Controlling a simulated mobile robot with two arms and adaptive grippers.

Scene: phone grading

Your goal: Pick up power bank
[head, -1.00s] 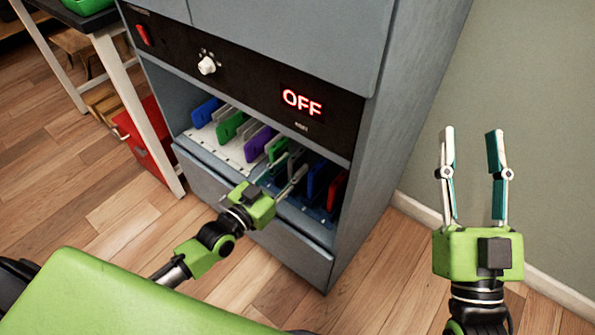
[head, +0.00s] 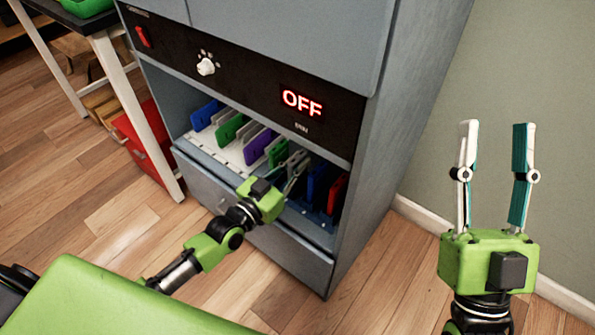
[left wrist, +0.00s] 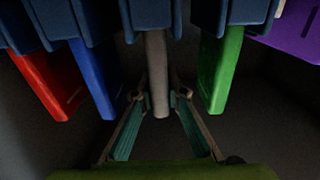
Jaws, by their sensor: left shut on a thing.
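The grey power bank (left wrist: 157,75) is a narrow upright slab in the middle of the left wrist view, its top end in a dark blue slotted rack. My left gripper (left wrist: 160,98) has its fingertips on both sides of it and is shut on it. In the head view my left gripper (head: 289,168) reaches into the open bay of the grey cabinet, where its fingers and neighbouring slabs partly hide the power bank. My right gripper (head: 496,124) is raised at the right, open and empty, away from the cabinet.
A green slab (left wrist: 220,70) and a blue slab (left wrist: 96,80) stand close beside the power bank; red (left wrist: 50,82) and purple (left wrist: 295,35) ones are further out. The cabinet (head: 385,130) has a panel reading OFF. A red box (head: 145,145) stands left.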

